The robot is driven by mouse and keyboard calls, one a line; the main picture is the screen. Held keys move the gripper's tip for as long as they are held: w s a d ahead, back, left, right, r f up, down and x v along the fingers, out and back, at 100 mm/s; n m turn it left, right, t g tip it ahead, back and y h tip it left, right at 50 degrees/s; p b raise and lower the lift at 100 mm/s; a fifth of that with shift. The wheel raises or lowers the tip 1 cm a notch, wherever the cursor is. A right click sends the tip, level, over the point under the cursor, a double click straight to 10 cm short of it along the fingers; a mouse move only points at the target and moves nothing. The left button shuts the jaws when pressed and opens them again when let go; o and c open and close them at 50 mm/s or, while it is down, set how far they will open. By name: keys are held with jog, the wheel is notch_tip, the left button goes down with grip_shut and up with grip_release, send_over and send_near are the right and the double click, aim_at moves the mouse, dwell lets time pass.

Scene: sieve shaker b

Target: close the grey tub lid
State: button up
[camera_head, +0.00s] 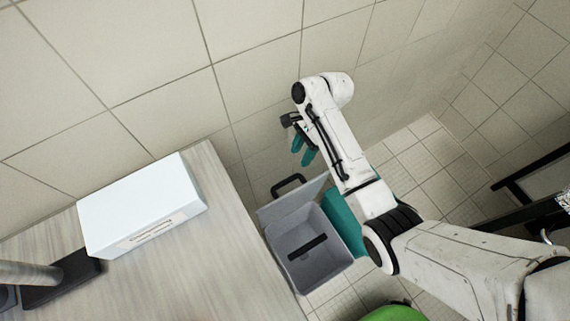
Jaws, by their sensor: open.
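The grey tub (325,270) stands on the tiled floor, right of the wooden bench. Its lid (291,203) is raised at the tub's back left side, and the tub's inside is open to view. A black handle (287,181) shows at the lid's upper edge. A black strip lies across the inside of the tub. My gripper (303,153) has teal fingers and is open and empty. In the picture it is just above the handle and apart from it.
A wooden bench (215,270) fills the lower left, with a white box (140,207) on it and a metal post at far left. A teal object (345,222) is right of the tub. A green rounded thing (393,314) is below. Tiled wall stands behind my gripper; a black frame is at right.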

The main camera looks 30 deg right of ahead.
aim_at(289, 179)
jog(key=b+x, duration=0.1)
jog(key=x, duration=0.9)
jog(key=shift+a+f, duration=0.2)
jog(key=shift+f, duration=0.1)
jog(key=shift+c, duration=0.3)
grip_shut()
